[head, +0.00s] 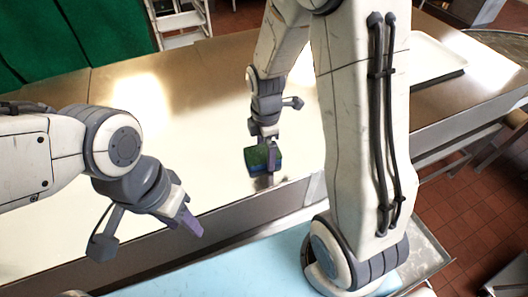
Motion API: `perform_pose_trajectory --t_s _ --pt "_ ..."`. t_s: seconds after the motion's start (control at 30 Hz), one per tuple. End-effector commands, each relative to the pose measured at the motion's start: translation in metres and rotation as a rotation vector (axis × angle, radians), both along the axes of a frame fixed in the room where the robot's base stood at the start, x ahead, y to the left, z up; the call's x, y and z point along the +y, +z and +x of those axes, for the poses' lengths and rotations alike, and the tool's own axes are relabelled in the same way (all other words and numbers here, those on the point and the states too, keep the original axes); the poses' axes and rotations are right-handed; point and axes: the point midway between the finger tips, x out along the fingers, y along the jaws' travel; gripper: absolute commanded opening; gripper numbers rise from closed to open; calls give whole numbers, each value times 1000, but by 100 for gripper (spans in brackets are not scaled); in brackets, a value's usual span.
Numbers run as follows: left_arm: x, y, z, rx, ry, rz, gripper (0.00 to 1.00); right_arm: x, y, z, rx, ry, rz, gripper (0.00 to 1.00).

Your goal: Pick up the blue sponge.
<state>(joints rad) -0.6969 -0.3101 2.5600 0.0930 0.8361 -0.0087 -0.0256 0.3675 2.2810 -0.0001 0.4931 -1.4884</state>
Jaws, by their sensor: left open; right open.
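The blue sponge (258,167) has a dark green upper layer and a blue lower layer. It is on the shiny metal counter, close to its front edge. My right gripper (268,150) points down at the sponge, with one purple finger in front of it. The other finger is mostly hidden, so I cannot tell whether it touches the sponge. That gripper is open. My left gripper (187,218) is open and empty, apart from the sponge at the lower left, above the counter's front edge.
The metal counter (190,110) is bare left of the sponge. A white tray (435,58) lies at the back right. A light blue surface (220,270) is in front. A white step stool (180,20) stands behind, by a green curtain (45,35).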

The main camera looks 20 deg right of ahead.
Motion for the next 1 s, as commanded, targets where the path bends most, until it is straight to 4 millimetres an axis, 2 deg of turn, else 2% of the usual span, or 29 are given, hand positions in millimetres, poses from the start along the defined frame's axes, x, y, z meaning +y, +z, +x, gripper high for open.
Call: perform_pose_trajectory --t_s 0.17,0.2,0.37,0.4,0.77,0.87,1.0 --pt "0 0 0 0 0 0 47 -1 -1 0 0 -2 0 100" --pt "0 0 0 0 0 0 47 -1 -1 0 0 -2 0 96" --pt "0 0 0 0 0 0 47 -1 -1 0 0 -3 0 35" --pt "0 0 0 0 0 0 47 -1 0 0 0 -3 0 29" --pt "0 -3 0 0 0 0 47 -2 4 0 -2 -3 0 28" --pt "0 -6 0 0 1 0 47 -2 12 1 -6 -3 0 28" --pt "0 -17 0 0 2 0 47 -1 36 2 -12 -3 0 28"
